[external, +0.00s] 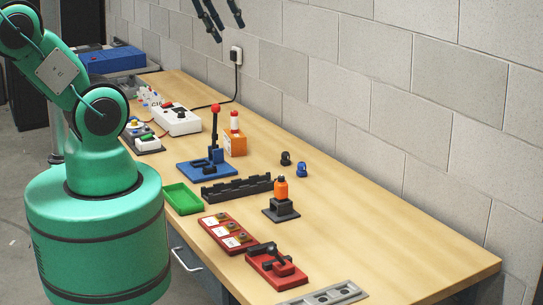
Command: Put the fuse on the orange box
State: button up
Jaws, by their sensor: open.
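The orange box (235,145) stands on the bench near the wall, right of the blue base with a red-knobbed lever. A small red-and-white cylinder (235,122) stands upright on top of the box; it may be the fuse, but I cannot tell for sure. My gripper (228,30) is at the top edge of the external view, in front of the wall and well above the bench. Its fingers are apart with nothing between them. The upper part of my gripper is cut off by the picture edge.
An orange bottle-shaped part (281,187) sits on a black stand. A black rack (237,188), green tray (182,198), red holder (228,233), red clamp (277,265) and grey plate (335,293) line the front. The bench's right part is clear.

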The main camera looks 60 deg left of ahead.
jog(key=shift+s+d+f+n, duration=0.25)
jog(key=shift+s+d, duration=0.1)
jog(key=shift+s, duration=0.25)
jog(key=shift+s+d+f+n, duration=0.15)
jog(key=shift+s+d+f, duration=0.15)
jog(key=shift+s, duration=0.3)
notch_tip(320, 180, down, 17)
jog(key=b, duration=1.7)
jog(key=shift+r, duration=0.1)
